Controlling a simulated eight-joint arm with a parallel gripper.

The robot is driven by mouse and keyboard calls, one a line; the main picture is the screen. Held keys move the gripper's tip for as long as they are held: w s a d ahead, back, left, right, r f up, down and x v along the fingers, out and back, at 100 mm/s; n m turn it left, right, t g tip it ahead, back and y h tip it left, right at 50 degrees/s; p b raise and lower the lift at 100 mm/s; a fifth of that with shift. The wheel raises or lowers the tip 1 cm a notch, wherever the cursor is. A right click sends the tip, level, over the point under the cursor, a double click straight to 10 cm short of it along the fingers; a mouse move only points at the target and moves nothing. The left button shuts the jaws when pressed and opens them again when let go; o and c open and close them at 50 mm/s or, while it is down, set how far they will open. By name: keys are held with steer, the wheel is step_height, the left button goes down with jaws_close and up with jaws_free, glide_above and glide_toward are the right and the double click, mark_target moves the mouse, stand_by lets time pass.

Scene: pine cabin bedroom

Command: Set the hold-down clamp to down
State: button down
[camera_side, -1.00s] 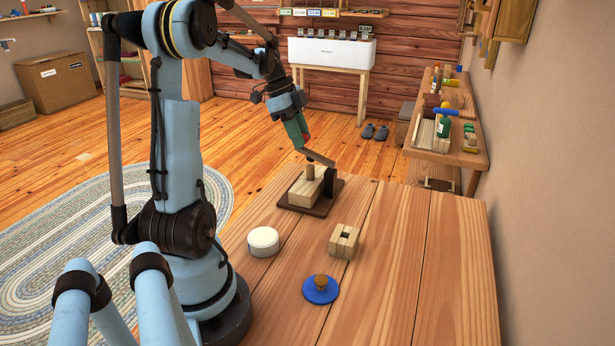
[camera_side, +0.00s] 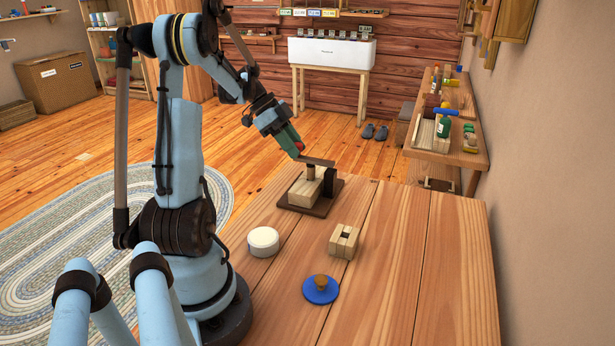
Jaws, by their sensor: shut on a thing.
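The hold-down clamp stands at the table's far end, with a dark base plate (camera_side: 325,206), a black upright bracket (camera_side: 332,181) and a dark lever arm (camera_side: 317,161). A pale wooden block (camera_side: 304,192) sits on the base plate with a short post on top. The lever lies nearly level above the block, at or just over the post; I cannot tell whether they touch. My gripper (camera_side: 298,149), with green fingers, is shut on the red-tipped lever end, left of the bracket. The fingers hide most of that end.
On the table are a round white lidded tub (camera_side: 263,241), a slotted wooden block (camera_side: 343,241) and a blue disc with a wooden knob (camera_side: 321,291). The table's right side (camera_side: 440,270) is clear. A side bench (camera_side: 465,150) with bottles stands at the back right.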

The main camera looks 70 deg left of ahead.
steer(key=shift+f, duration=0.2)
steer(key=c, duration=0.9)
jaws_free()
steer(key=shift+r, duration=0.15)
steer(key=w+d+r, duration=0.1)
steer(key=d+r, duration=0.2)
steer(key=w+d+r, duration=0.1)
steer(key=d+r, duration=0.3)
steer(key=w+d+r, duration=0.1)
steer(key=d+r, duration=0.3)
steer(key=shift+w+d, duration=0.1)
steer(key=shift+w, duration=0.05)
steer(key=d+f+n+y, duration=0.1)
steer(key=d+f+n, duration=0.1)
steer(key=d, duration=0.4)
steer(key=s+d+f+n+t+y, duration=0.1)
steer(key=d+f+n+y, duration=0.1)
steer(key=d, duration=0.4)
steer(key=s+d+f+n+y, duration=0.1)
steer(key=d+f+n+y, duration=0.1)
steer(key=d+n, duration=0.3)
steer(key=shift+d+f+t, duration=0.4)
steer(key=shift+d+f, duration=0.45)
steer(key=shift+d, duration=0.15)
